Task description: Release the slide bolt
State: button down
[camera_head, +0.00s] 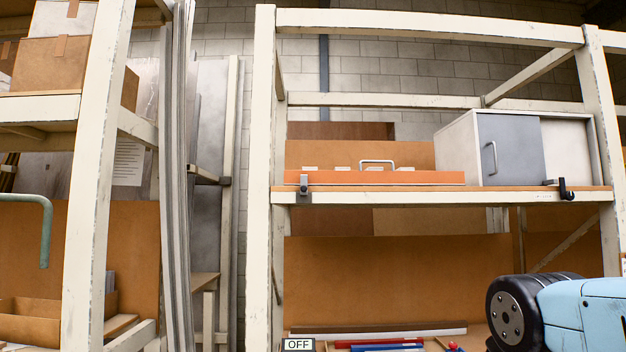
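I cannot make out a slide bolt for certain in the head view. A small dark metal fitting (562,189) sits on the shelf's front edge below the grey cabinet door, at the right. A similar grey and black fitting (304,188) sits on the same edge at the left, in front of the orange tray. I cannot tell whether either is a bolt. A light blue and black part of my arm shows at the lower right. My gripper is outside the picture.
The cream-framed shelf (450,198) holds a white cabinet (458,150) with a grey handled door (511,150) and an orange tray (400,178) with a handle. An OFF sign (298,345) and red and blue rods (380,346) lie below. Another rack (95,170) stands left.

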aim_at(304, 178)
jog(key=i, duration=0.85)
jog(key=u, duration=0.05)
